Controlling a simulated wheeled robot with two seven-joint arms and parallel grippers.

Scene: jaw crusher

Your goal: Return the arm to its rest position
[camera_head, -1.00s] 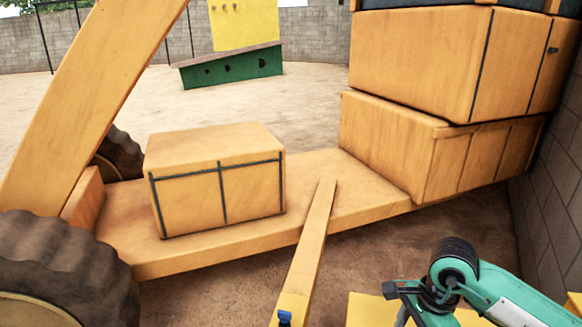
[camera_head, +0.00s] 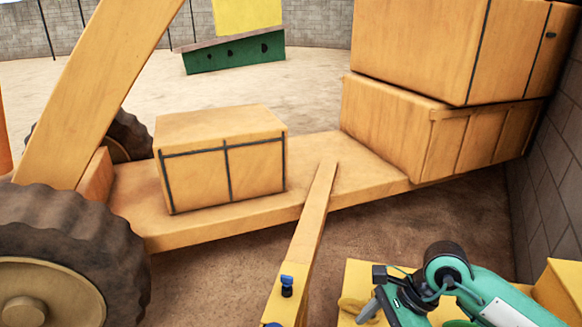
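My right arm (camera_head: 485,300), teal with black joints, comes in from the lower right. Its gripper (camera_head: 372,300) is at the bottom edge, over a yellow surface, with a grey finger part pointing down; whether it is open or shut does not show clearly. I see nothing held in it. My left arm and gripper are not in view.
A sloping wooden beam (camera_head: 312,215) with a blue knob (camera_head: 287,284) stands left of the gripper. A yellow panel (camera_head: 355,280) lies under it. Beyond are a wooden machine (camera_head: 225,165) with a large wheel (camera_head: 75,245) and a block wall (camera_head: 550,190) at right.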

